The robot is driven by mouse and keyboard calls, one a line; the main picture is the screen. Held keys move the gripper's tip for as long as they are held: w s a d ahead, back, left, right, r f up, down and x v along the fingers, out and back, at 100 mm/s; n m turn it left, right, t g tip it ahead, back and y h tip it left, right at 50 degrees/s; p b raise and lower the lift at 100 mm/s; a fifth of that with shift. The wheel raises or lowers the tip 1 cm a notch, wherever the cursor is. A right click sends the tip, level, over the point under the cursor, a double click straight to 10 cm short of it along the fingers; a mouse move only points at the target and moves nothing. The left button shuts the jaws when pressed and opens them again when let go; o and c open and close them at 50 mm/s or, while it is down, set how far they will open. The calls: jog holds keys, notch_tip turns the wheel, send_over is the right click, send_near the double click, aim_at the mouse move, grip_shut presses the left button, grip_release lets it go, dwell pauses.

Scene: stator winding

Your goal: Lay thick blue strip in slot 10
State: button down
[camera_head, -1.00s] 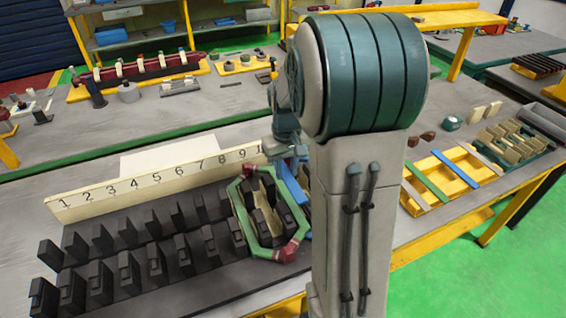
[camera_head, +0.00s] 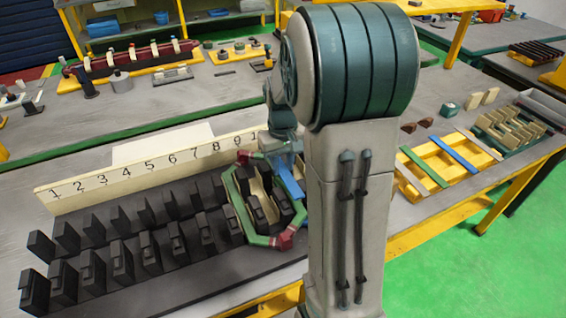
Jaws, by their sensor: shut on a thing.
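A blue strip (camera_head: 290,183) is held by my gripper (camera_head: 283,158), just left of my arm's upright link. The gripper's fingers are largely hidden, but it is shut on the strip. The strip slants down to the right, at the right part of the dark stator block (camera_head: 150,280). A green hexagonal coil (camera_head: 232,190) with red corners lies around several black teeth beside the strip. The white number board (camera_head: 125,173) shows 1 to 9 and the first digit of the following number; my arm hides the rest. Whether the strip is inside slot 10 cannot be told.
A yellow rack (camera_head: 434,168) on the right holds a green strip (camera_head: 423,168) and another blue strip (camera_head: 453,154). Beige blocks (camera_head: 508,128) lie in a green tray farther right. My arm hides the block's right end.

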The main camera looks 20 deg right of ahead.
aim_at(283, 170)
jog(key=shift+f, duration=0.35)
jog(key=shift+f+b, duration=0.75)
jog(key=shift+b, duration=0.1)
jog(key=shift+f+b, duration=0.5)
jog(key=shift+f, duration=0.2)
dwell(0.6)
jog(key=c, duration=1.1)
grip_release()
jog(key=shift+o, duration=0.2)
jog(key=shift+r, duration=0.25)
jog(key=shift+r+p, duration=0.5)
jog(key=shift+p, duration=0.05)
jog(key=shift+r, duration=0.1)
